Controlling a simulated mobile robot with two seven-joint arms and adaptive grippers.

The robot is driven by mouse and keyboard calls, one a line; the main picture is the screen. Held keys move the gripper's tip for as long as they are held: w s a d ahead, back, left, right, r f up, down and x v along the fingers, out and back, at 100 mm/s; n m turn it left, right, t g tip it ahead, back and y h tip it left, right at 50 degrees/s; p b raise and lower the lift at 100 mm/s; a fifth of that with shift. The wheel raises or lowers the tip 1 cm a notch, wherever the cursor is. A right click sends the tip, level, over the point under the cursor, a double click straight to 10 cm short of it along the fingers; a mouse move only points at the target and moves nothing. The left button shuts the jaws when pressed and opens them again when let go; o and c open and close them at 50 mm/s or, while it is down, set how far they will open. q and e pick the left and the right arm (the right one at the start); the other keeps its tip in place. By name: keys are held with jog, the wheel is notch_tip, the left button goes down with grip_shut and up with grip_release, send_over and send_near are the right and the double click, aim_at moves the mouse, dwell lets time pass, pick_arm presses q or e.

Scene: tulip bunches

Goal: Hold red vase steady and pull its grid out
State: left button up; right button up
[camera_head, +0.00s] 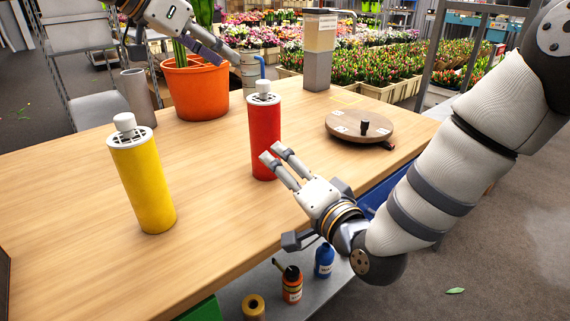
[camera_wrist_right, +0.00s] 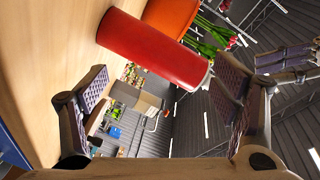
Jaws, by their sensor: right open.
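The red vase (camera_head: 264,138) stands upright on the table, with its white grid (camera_head: 263,98) and knob seated on top. In the right wrist view the red vase (camera_wrist_right: 150,47) shows sideways, beyond the open fingers; its top end is partly hidden by one finger. My right gripper (camera_head: 272,153) is open, low at the vase's front right side, fingers pointing at it; contact cannot be told. My left gripper (camera_head: 185,52) is high at the back left, above the orange pot, its fingers apart and empty, away from the vase.
A yellow vase (camera_head: 143,185) with a white knobbed grid stands at left. Behind are an orange pot (camera_head: 196,88) with green stems, a grey cylinder (camera_head: 138,97) and a grey post (camera_head: 317,70). A round wooden turntable (camera_head: 345,123) is at right. The front table area is clear.

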aim_at(265, 136)
jog(key=w+a+n, duration=0.1)
jog(key=w+n, duration=0.2)
jog(key=w, duration=0.2)
jog(key=w+a+n+t+h, duration=0.1)
jog(key=w+n, duration=0.3)
jog(key=w, duration=0.1)
jog(key=w+a+n, duration=0.2)
jog(key=w+n, duration=0.2)
jog(key=w, duration=0.1)
jog(key=shift+w+t+h, duration=0.3)
jog(key=c, duration=1.5)
jog(key=shift+c, duration=0.2)
jog(key=o, duration=1.5)
